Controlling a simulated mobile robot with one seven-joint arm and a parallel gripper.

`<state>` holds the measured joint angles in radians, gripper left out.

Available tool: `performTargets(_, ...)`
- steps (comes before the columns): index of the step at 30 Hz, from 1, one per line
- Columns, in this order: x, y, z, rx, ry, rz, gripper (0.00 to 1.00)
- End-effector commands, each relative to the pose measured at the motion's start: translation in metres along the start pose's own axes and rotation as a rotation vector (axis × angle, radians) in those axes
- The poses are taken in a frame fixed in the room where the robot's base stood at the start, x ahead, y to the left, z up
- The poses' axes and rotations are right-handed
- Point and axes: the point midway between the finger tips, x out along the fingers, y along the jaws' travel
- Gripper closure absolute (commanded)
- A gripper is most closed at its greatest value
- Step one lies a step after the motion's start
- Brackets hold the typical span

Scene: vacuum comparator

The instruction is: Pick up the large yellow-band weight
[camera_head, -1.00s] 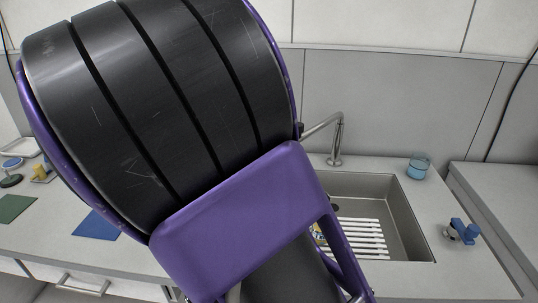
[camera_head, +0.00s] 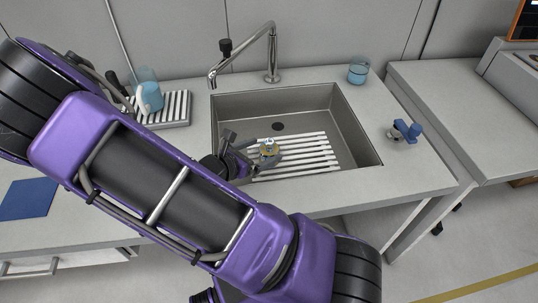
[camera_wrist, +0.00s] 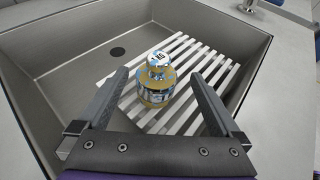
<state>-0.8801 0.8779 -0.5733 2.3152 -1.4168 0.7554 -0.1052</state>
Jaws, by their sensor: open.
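The large yellow-band weight (camera_wrist: 156,82) stands upright on the white slatted rack in the sink. It is shiny, with a yellow band and a knob marked on top. It also shows in the head view (camera_head: 268,152), small and beside my fingers. My gripper (camera_wrist: 162,100) is open, with one finger on each side of the weight in the wrist view. The fingers appear apart from the weight. In the head view my gripper (camera_head: 250,152) reaches into the sink from the left, and my arm hides part of the sink's front edge.
The slatted rack (camera_head: 310,160) lies in the metal sink (camera_head: 361,130), whose walls surround it. A curved faucet (camera_head: 272,58) stands behind. A blue beaker (camera_head: 358,70) and a blue-handled item (camera_head: 407,131) are at right. A drying rack (camera_head: 178,108) with a blue cup is at left.

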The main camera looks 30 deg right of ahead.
Motion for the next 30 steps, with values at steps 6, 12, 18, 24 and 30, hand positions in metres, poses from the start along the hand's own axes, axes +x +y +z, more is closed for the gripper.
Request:
performTargets(6,0.019,0.001,-0.001,0.001,0.001,0.000,0.00)
performTargets(12,0.044,0.002,-0.005,0.000,-0.001,-0.002,0.00)
performTargets(18,0.067,0.003,-0.004,0.002,-0.001,0.000,0.00)
performTargets(24,0.070,0.004,-0.003,0.002,0.001,0.002,0.00)
performTargets(30,0.070,0.004,-0.003,0.002,0.001,0.002,0.22)
